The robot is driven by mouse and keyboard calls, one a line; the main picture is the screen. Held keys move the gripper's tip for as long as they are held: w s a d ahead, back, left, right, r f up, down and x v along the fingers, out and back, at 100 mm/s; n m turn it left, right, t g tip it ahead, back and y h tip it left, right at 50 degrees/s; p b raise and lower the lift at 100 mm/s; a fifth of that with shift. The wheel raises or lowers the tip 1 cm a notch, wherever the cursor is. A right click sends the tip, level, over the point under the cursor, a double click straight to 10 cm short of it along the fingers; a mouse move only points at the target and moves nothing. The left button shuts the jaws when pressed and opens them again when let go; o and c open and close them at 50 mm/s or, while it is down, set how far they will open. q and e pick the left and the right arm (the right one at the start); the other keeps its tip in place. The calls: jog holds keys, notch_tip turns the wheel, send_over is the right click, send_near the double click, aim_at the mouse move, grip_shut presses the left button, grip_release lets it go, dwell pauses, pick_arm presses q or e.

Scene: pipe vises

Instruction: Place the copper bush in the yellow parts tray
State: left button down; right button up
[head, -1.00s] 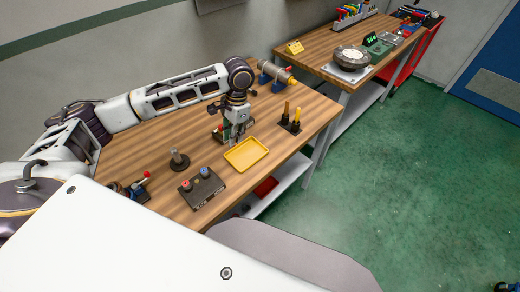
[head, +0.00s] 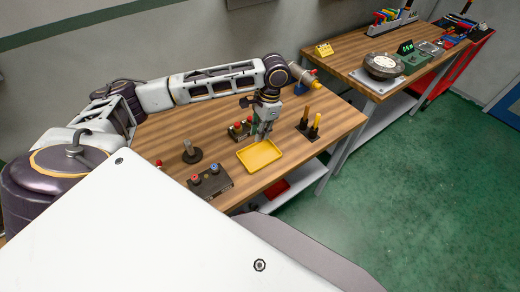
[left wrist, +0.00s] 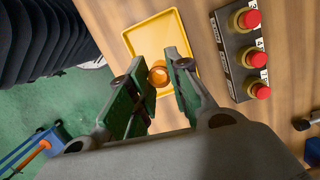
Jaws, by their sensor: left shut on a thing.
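The yellow parts tray (head: 268,160) lies flat and empty-looking on the wooden bench in the head view. It also shows in the left wrist view (left wrist: 140,38). My left gripper (head: 262,140) points down at the tray's back edge in the head view. In the left wrist view its green-padded fingers (left wrist: 155,82) are closed around the copper bush (left wrist: 158,76), a small orange ring. The bush appears over the tray's edge there; its height above the tray is hard to tell. In the head view the fingers hide the bush. My right gripper is not in view.
A box with red buttons (left wrist: 236,50) stands beside the tray. A control box (head: 211,183) and a dark post on a round base (head: 192,154) stand to the left.

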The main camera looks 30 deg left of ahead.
pick_arm(q)
jog(key=shift+f, duration=2.75)
jog(key=shift+f, duration=1.9)
jog(key=c, duration=1.3)
grip_release()
jog(key=shift+f, duration=0.1)
jog(key=r, duration=0.4)
jog(key=w+r, duration=0.1)
jog(key=r, duration=0.3)
jog(key=w+d+r, duration=0.1)
jog(key=r, duration=0.3)
jog(key=shift+d, duration=0.1)
